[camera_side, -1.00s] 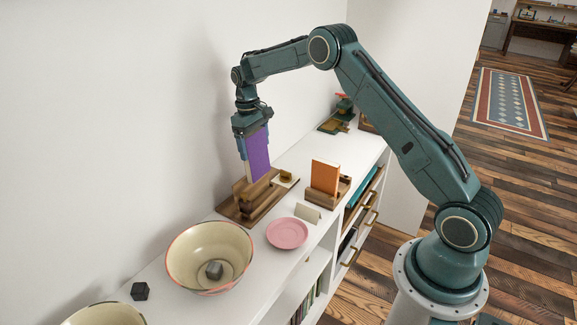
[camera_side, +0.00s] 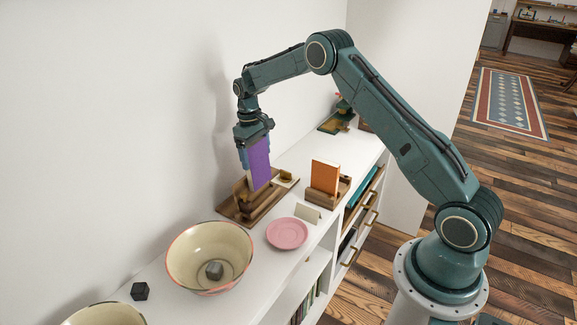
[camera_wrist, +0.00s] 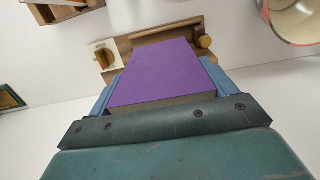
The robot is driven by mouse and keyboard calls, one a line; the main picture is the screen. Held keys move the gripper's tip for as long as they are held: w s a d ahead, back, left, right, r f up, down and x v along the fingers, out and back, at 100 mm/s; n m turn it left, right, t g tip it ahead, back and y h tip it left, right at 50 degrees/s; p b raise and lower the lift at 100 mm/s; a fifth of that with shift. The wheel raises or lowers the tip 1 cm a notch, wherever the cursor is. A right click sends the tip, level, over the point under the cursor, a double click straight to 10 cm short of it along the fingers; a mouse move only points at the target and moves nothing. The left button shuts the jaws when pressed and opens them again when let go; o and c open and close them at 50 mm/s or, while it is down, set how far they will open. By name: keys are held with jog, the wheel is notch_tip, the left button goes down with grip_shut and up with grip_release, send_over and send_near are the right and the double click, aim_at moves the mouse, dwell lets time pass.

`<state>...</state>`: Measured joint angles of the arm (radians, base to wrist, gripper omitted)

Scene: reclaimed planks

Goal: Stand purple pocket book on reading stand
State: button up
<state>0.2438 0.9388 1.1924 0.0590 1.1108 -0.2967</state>
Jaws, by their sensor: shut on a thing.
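The purple pocket book (camera_side: 259,162) is upright in my gripper (camera_side: 254,148), which is shut on its upper part. The book's lower edge is at the wooden reading stand (camera_side: 238,211) on the white shelf top. I cannot tell whether the book rests on the stand or hangs just above it. In the wrist view the purple cover (camera_wrist: 160,70) fills the middle between my blue fingers, and parts of the wooden stand (camera_wrist: 165,30) show beyond it. The book hides much of the stand there.
An orange book (camera_side: 325,177) stands in another wooden holder (camera_side: 328,197) to the right. A pink plate (camera_side: 287,233), a small card (camera_side: 308,214), a cream bowl (camera_side: 190,250) with a grey cube (camera_side: 214,270), and a dark cube (camera_side: 140,291) are nearer. The wall is close behind.

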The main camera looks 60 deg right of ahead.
aim_at(258, 168)
jog(key=shift+s+f, duration=0.15)
jog(key=shift+f, duration=1.25)
jog(key=shift+s+f, duration=0.1)
jog(key=shift+f, duration=1.25)
jog(key=o, duration=0.9)
jog(key=shift+o, duration=0.2)
jog(key=shift+w+r, duration=0.2)
jog(key=shift+r, duration=1.7)
jog(key=shift+w+r, duration=0.2)
jog(key=shift+r, duration=1.85)
